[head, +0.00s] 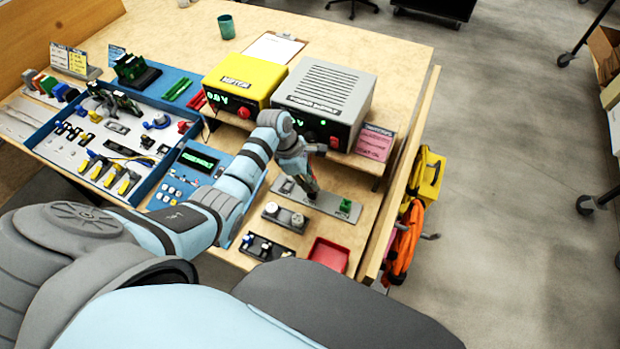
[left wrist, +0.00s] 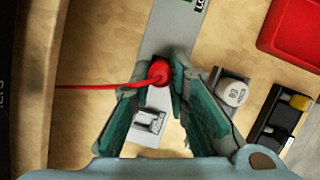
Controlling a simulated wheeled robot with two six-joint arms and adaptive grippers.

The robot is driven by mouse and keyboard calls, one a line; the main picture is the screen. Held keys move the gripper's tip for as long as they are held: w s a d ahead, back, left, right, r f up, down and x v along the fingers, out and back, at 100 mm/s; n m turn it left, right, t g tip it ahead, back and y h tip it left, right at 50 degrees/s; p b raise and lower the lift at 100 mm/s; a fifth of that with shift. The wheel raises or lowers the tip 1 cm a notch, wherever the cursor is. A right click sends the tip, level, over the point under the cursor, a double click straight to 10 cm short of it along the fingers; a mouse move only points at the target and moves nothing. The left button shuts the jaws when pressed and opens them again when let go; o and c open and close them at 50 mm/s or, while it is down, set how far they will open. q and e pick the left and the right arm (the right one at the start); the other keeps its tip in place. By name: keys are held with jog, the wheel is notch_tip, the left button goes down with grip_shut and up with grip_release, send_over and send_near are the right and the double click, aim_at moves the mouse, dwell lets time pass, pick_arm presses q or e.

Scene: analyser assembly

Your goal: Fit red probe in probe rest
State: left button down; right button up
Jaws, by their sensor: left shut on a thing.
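My left gripper (head: 312,186) reaches down over a grey strip (head: 328,204) on the front part of the bench. In the left wrist view its fingers (left wrist: 160,80) are shut on the red probe (left wrist: 158,72), whose round red top shows between the fingertips. A red cable runs from the probe to the left. The probe's lower end is hidden. A small pale labelled block (left wrist: 149,122) sits on the strip beside the probe; I cannot tell whether it is the probe rest. My right gripper is not in view.
A base with pale round knobs (head: 284,217), a dark connector holder (head: 266,247) and a red tray (head: 328,254) stand near the strip. A yellow instrument (head: 245,80) and a grey one (head: 325,95) stand behind. A green piece (head: 345,205) sits at the strip's right end.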

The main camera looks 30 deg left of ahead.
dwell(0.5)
pick_arm(q)
jog(key=shift+p, duration=0.55)
jog(key=shift+f, duration=0.4)
dwell(0.4)
jog(key=c, duration=1.5)
grip_release()
jog(key=shift+o, duration=0.5)
jog(key=shift+o, duration=1.2)
